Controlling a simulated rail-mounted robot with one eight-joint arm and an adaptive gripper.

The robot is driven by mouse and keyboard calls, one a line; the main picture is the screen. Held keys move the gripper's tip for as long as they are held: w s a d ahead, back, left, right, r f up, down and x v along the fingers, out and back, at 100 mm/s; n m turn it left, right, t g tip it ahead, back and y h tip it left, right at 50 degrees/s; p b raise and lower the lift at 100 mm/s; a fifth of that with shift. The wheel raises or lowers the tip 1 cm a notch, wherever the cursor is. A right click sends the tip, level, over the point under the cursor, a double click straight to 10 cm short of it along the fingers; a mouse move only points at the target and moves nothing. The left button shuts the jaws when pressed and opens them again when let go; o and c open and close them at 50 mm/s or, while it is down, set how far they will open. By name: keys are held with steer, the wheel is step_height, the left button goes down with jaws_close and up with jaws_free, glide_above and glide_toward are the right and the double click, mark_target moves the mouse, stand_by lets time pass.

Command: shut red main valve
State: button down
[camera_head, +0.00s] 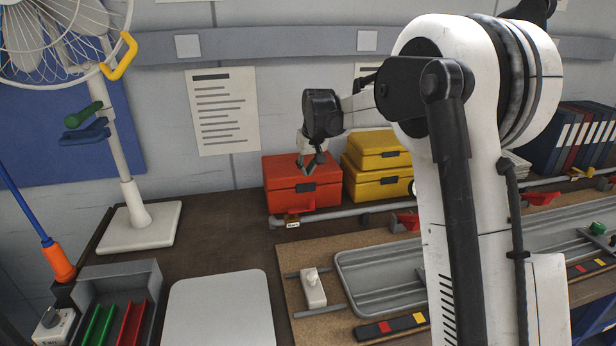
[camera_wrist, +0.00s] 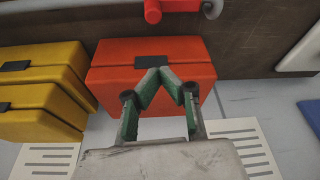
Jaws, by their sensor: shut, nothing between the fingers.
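The red valve handle (camera_head: 301,209) with a small label tag sits near the left end of the grey pipe (camera_head: 350,212), in front of the red box (camera_head: 285,183). The tag's lettering is too small to read surely. In the wrist view a red handle (camera_wrist: 153,10) shows at the top edge, partly cut off, so its full angle is hidden. My gripper (camera_head: 311,168) is above the front of the red box, above and behind the valve, and apart from it. In the wrist view its green fingers (camera_wrist: 165,70) meet in front of the red box and hold nothing.
Yellow boxes (camera_head: 378,183) stand right of the red box. More red valves (camera_head: 408,221) and (camera_head: 543,198) sit farther right along the pipes. A white fan stand (camera_head: 140,227) and a grey divided bin (camera_head: 115,275) are at left. Bare bench lies left of the red box.

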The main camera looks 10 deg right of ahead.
steer(key=x, duration=0.8)
steer(key=shift+s+f, duration=0.2)
steer(key=s, duration=0.2)
steer(key=s+p, duration=0.1)
steer(key=shift+s+d, duration=0.2)
steer(key=shift+d, duration=0.1)
